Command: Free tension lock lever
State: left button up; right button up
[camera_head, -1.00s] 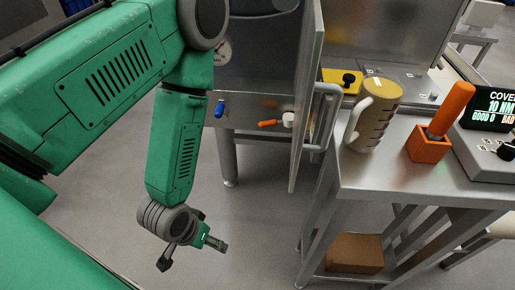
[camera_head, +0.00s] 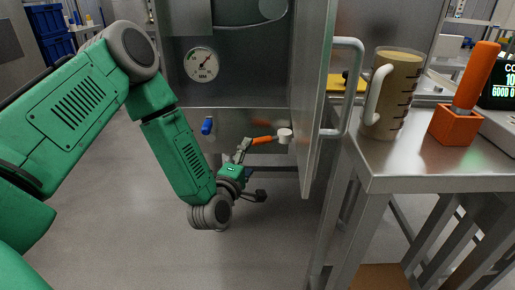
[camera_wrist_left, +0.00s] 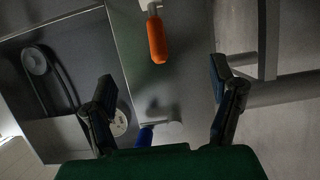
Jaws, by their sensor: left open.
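An orange-handled lever (camera_head: 265,140) with a pale round hub (camera_head: 285,135) sits on the front of the steel machine, below the gauge. I take it to be the tension lock lever; no label is readable. Its handle points left from the hub. My left gripper (camera_head: 252,172) is open and empty, just below and left of the handle. In the left wrist view the orange handle (camera_wrist_left: 157,40) lies between and beyond the spread fingers (camera_wrist_left: 162,75), apart from both. My right gripper is not in view.
A blue lever (camera_head: 207,125) is left of the orange one; it also shows in the left wrist view (camera_wrist_left: 144,137). A pressure gauge (camera_head: 201,65) is above. An open steel door (camera_head: 317,100) stands close to the right. A steel table (camera_head: 440,172) holds a jug (camera_head: 392,95).

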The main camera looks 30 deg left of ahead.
aim_at(261, 142)
pick_arm(q)
jog(key=b+x, duration=0.1)
jog(key=x, duration=0.3)
jog(key=b+x, duration=0.1)
jog(key=x, duration=0.3)
jog(key=shift+w+d, duration=0.15)
jog(key=shift+w, duration=0.2)
jog(key=shift+w+d+r, duration=0.1)
jog(key=shift+w, duration=0.3)
jog(key=shift+c, duration=0.4)
jog(key=c, duration=1.7)
